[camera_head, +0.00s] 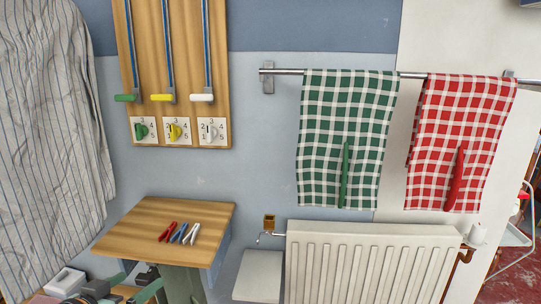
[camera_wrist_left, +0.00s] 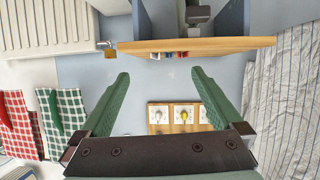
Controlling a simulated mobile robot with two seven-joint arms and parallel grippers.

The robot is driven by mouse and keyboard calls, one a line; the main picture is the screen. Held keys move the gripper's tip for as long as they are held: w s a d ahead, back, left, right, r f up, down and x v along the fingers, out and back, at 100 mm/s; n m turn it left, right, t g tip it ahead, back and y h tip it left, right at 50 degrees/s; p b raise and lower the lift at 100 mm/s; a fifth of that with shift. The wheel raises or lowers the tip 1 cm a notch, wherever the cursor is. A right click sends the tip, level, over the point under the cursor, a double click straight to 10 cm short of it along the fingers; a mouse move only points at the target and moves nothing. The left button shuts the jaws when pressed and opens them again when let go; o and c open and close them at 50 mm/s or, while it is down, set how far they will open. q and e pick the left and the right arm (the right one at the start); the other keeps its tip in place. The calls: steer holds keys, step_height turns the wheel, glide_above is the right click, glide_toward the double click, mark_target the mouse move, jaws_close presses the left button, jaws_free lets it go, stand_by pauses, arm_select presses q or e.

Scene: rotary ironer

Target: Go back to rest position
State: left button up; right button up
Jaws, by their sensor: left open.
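My left gripper (camera_head: 132,283) is at the bottom left of the head view, low by the front of a small wooden table. In the left wrist view, the two green fingers of this gripper (camera_wrist_left: 160,74) stand wide apart with nothing between them. The gripper is open and empty. My right gripper is in neither view.
The wooden table (camera_head: 125,238) carries several small red, blue and white items (camera_head: 180,233). A striped cloth (camera_head: 50,130) hangs at left. Green (camera_head: 340,110) and red (camera_head: 475,120) checked towels hang on a rail above a radiator (camera_head: 370,262). A slider panel (camera_head: 147,50) is on the wall.

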arm_select(q)
steer(key=s+d+f+g, duration=0.1)
steer(key=s+d+f, duration=0.4)
steer(key=s+f, duration=0.3)
steer(key=s+d+f+m+g+h, duration=0.15)
steer(key=s+d+f, duration=0.35)
steer(key=f, duration=0.5)
steer(key=s+d+f+g, duration=0.2)
steer(key=s+d+f, duration=0.2)
steer(key=s+f, duration=0.4)
step_height(320, 180, up, 13)
steer(key=a+y+p, duration=0.1)
steer(key=a+p, duration=0.1)
steer(key=p, duration=1.6)
steer(key=shift+s+a+r+n+t+p, duration=0.15)
steer(key=shift+s+a+n+t+p, duration=0.2)
steer(key=shift+s+p, duration=0.1)
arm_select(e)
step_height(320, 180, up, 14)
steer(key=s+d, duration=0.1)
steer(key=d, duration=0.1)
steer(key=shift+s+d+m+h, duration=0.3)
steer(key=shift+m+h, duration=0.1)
arm_select(q)
steer(key=shift+c, duration=0.2)
